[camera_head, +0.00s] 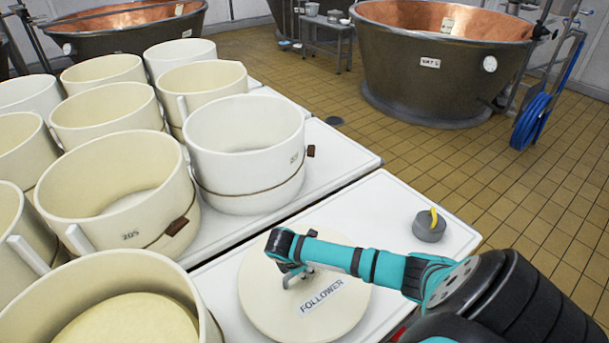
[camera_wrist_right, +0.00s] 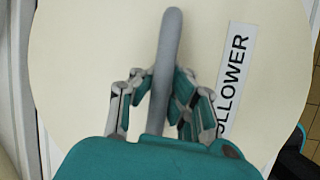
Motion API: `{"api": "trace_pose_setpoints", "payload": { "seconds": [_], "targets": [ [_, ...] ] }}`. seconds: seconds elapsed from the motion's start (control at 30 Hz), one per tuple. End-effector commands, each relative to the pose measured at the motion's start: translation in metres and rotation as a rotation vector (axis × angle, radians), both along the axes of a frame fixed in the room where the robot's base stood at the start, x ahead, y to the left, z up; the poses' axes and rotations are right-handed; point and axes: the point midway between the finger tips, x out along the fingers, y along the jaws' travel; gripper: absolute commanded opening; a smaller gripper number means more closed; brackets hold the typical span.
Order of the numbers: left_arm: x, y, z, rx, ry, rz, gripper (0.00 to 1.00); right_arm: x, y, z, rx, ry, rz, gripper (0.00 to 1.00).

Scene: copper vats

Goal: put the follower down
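The follower (camera_head: 262,296) is a round cream disc with a black-on-white "FOLLOWER" label and a grey handle in its middle. It lies flat over the white table top at the bottom centre of the head view; whether it touches the table I cannot tell. My right gripper (camera_head: 292,277) comes in from the right and is at the handle. In the right wrist view the handle (camera_wrist_right: 171,35) runs between the two fingers (camera_wrist_right: 163,92), whose pads look closed against it, with the follower (camera_wrist_right: 85,60) filling the background. My left gripper is out of view.
Several cream and white moulds stand on the tables at left, the white one (camera_head: 240,135) closest behind the follower. A grey weight with a yellow handle (camera_head: 430,228) stands at the table's right corner. Copper vats (camera_head: 430,75) stand on the tiled floor behind.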

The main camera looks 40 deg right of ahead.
Motion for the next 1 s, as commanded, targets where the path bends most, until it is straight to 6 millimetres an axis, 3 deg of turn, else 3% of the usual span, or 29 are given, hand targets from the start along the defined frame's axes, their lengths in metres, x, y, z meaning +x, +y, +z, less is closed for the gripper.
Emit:
{"api": "trace_pose_setpoints", "payload": {
  "seconds": [0.3, 0.67, 0.9, 1.0],
  "targets": [
    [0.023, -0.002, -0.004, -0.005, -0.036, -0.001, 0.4, 0.002, 0.0, -0.032, -0.001, -0.004, 0.001, 0.0],
    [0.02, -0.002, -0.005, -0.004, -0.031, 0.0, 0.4, 0.002, 0.0, -0.035, -0.001, -0.005, 0.001, 0.0],
    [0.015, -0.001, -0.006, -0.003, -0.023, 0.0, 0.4, 0.0, 0.0, -0.037, 0.0, 0.0, 0.001, 0.29],
    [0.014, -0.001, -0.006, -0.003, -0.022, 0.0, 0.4, -0.001, 0.0, -0.037, 0.0, 0.001, 0.001, 0.3]
  ]
}}
